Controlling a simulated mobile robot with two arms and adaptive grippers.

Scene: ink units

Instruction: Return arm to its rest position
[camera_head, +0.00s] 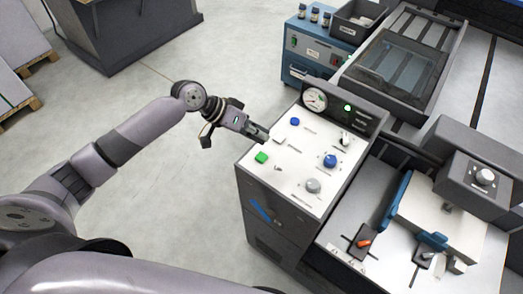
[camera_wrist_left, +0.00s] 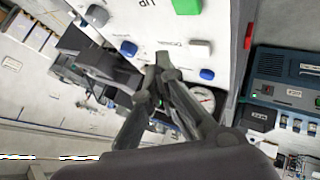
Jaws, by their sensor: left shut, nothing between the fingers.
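My left arm reaches in from the left in the head view, and its gripper (camera_head: 257,134) hangs at the left edge of the white control panel (camera_head: 290,199). In the left wrist view the fingers of the left gripper (camera_wrist_left: 163,66) meet at their tips, with nothing between them. A green button (camera_head: 261,157) lies just below the fingertips in the head view, apart from them; the green button also shows in the left wrist view (camera_wrist_left: 187,6). My right gripper is in neither view.
The panel carries blue knobs (camera_head: 330,160), a grey knob (camera_head: 313,186) and a gauge (camera_head: 314,98). A blue cabinet (camera_head: 297,68) stands behind, a clear-covered tray (camera_head: 393,70) to the right. An orange-tipped lever (camera_head: 363,242) is at lower right. Grey floor (camera_head: 225,60) left of the console is clear.

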